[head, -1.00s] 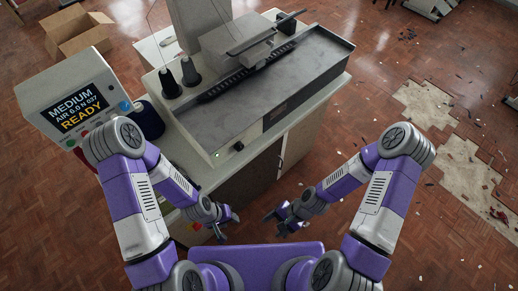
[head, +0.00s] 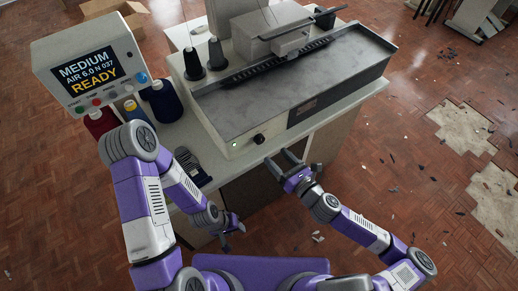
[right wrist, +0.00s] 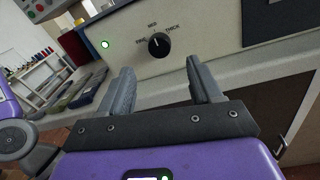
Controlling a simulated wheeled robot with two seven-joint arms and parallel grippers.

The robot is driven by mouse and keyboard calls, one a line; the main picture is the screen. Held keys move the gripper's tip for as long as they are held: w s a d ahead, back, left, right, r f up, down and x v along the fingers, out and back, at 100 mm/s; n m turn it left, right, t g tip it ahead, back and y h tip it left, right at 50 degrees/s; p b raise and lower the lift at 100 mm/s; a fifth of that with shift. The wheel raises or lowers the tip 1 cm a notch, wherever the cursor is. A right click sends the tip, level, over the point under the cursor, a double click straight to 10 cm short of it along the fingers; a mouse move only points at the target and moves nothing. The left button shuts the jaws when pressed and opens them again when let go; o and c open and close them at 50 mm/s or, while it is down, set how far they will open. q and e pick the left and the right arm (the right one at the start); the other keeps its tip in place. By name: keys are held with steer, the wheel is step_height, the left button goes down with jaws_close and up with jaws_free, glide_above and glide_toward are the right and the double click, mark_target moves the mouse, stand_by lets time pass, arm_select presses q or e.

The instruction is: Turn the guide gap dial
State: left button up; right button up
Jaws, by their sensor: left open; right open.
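The guide gap dial (head: 259,139) is a small black round knob on the machine's pale front face. The right wrist view shows the dial (right wrist: 158,44) with the labels FINE, MED and THICK around it; its pale mark looks to point up, near MED. My right gripper (head: 280,159) is open and empty just in front of the dial. In the right wrist view its two fingers (right wrist: 159,72) stand either side below the dial, apart from it. My left gripper (head: 231,232) is open and empty, low beside the cabinet.
A control box (head: 92,72) at left reads MEDIUM, AIR 6.0 N 037, READY. A green light (right wrist: 105,44) glows left of the dial.

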mark_target(261, 141)
steer(key=b+x, duration=0.1)
steer(key=x, duration=0.6)
steer(key=shift+w+a, duration=0.15)
steer(key=c, duration=1)
steer(key=shift+c, duration=0.2)
